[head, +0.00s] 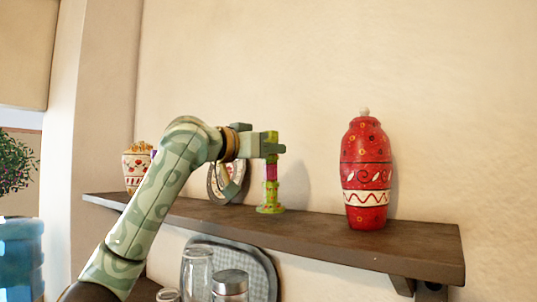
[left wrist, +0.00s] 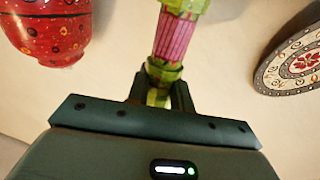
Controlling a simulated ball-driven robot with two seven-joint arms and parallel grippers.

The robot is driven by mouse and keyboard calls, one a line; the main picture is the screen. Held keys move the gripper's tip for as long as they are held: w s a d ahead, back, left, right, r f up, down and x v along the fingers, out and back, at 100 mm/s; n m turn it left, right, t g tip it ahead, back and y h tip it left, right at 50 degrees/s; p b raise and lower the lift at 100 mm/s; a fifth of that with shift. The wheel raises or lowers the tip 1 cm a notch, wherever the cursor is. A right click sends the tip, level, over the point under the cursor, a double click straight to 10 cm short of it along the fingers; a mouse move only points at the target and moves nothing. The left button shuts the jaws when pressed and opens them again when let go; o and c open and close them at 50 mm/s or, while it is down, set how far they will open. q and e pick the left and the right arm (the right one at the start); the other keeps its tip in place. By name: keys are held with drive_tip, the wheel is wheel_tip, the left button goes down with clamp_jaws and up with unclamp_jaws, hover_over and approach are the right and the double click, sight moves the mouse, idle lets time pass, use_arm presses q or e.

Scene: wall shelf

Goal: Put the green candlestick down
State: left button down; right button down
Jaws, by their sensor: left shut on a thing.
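The green candlestick (head: 270,193) has a pink middle band and stands upright at the wooden shelf (head: 330,235). Its base looks to be on or just over the shelf top; I cannot tell if it touches. My left gripper (head: 271,146) is shut on its upper part, which the fingers partly hide. In the left wrist view the candlestick (left wrist: 174,40) runs up from between the fingers of my left gripper (left wrist: 160,92). My right gripper is not in view.
A red lidded jar (head: 366,175) stands on the shelf to the right. A decorated plate (head: 224,184) and a patterned pot (head: 136,168) are to the left. A glass jar (head: 230,284) and a grey tray (head: 262,272) are below. The shelf between candlestick and red jar is clear.

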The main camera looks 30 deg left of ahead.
use_arm(q)
drive_tip(key=shift+f, duration=0.6)
drive_tip(key=shift+w+a+f, duration=0.15)
drive_tip(key=shift+f, duration=0.1)
drive_tip(key=shift+w+a+f, duration=0.1)
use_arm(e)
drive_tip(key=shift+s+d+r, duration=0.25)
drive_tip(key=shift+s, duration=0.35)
